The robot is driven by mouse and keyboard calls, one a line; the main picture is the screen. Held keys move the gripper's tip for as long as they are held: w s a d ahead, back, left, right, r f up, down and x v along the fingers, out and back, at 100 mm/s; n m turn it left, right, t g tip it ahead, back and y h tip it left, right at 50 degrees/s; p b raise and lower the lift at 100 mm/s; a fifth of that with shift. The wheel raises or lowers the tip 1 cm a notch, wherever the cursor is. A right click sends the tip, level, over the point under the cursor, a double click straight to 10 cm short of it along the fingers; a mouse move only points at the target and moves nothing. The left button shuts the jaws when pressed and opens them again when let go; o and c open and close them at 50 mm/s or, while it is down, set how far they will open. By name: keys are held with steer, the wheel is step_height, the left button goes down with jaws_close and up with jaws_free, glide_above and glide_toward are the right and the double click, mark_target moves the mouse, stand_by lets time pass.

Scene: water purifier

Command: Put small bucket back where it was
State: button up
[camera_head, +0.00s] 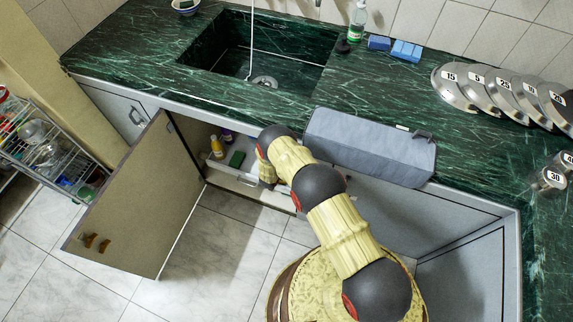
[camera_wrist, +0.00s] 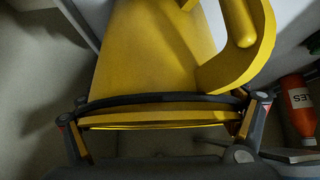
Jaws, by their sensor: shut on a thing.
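A yellow plastic vessel with a thick loop handle, which I take as the small bucket (camera_wrist: 150,50), fills the middle of the wrist view. My gripper (camera_wrist: 165,112) is closed around its near end, with one finger on each side and a dark band across it. The bucket's far end runs out of the frame. In the head view my arm reaches down to the open cabinet under the sink. My gripper and the bucket are hidden there by the arm and the counter.
The cabinet door (camera_head: 135,205) stands open at the left. A tray (camera_head: 232,172) inside holds small bottles and a green sponge (camera_head: 237,159). An orange bottle (camera_wrist: 298,105) is close on the right. A grey case (camera_head: 370,145) lies at the counter edge above my arm.

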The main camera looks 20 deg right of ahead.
steer(key=shift+w+f, duration=0.1)
steer(key=shift+w, duration=0.05)
steer(key=shift+f, duration=0.15)
steer(key=o, duration=1.3)
steer(key=shift+a+r, duration=0.1)
steer(key=shift+r, duration=0.25)
steer(key=p+v, duration=0.4)
steer(key=v, duration=0.6)
steer(key=shift+s+r+p, duration=0.2)
steer(key=shift+s+p, duration=0.05)
steer(key=shift+p, duration=0.1)
steer(key=shift+s+a+r, duration=0.3)
steer(key=shift+s+r, duration=0.05)
